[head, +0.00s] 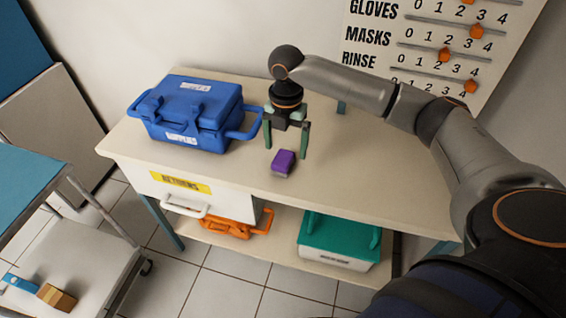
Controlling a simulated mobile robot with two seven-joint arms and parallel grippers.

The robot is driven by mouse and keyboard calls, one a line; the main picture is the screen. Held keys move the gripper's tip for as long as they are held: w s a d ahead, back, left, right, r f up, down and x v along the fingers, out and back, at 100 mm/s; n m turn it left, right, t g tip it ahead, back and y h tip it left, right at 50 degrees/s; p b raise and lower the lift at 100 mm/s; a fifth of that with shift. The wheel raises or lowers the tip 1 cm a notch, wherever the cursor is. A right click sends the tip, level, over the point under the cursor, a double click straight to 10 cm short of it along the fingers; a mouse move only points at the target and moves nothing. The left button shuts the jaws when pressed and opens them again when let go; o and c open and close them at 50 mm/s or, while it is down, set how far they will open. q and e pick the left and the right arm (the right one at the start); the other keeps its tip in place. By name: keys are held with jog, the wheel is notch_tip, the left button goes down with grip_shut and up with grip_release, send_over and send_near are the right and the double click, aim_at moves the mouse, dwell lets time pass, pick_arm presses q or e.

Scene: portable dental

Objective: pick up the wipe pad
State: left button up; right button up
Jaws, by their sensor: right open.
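The wipe pad looks like a small purple block with a pale lower edge (283,162). It lies on the beige table (360,190), a little right of the blue case. My right gripper (286,150) points down over the table with its two fingers spread, one on each side of the pad in the picture. It is open and empty. I cannot tell how high the fingertips are above the tabletop. My left gripper is not in view.
A blue case (190,112) with handles stands left of the gripper, its right handle close to the left finger. A lower shelf holds an orange case (228,226) and a teal-lidded box (338,240). A wall board (430,45) hangs behind. The table's right part is clear.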

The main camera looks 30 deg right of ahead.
aim_at(283, 158)
jog(key=shift+w+a+f, duration=0.1)
jog(key=shift+w+f, duration=0.05)
jog(key=shift+f, duration=1.25)
jog(key=shift+w+a+f, duration=0.1)
jog(key=shift+f, duration=1.25)
jog(key=shift+c, duration=0.3)
jog(key=c, duration=1.4)
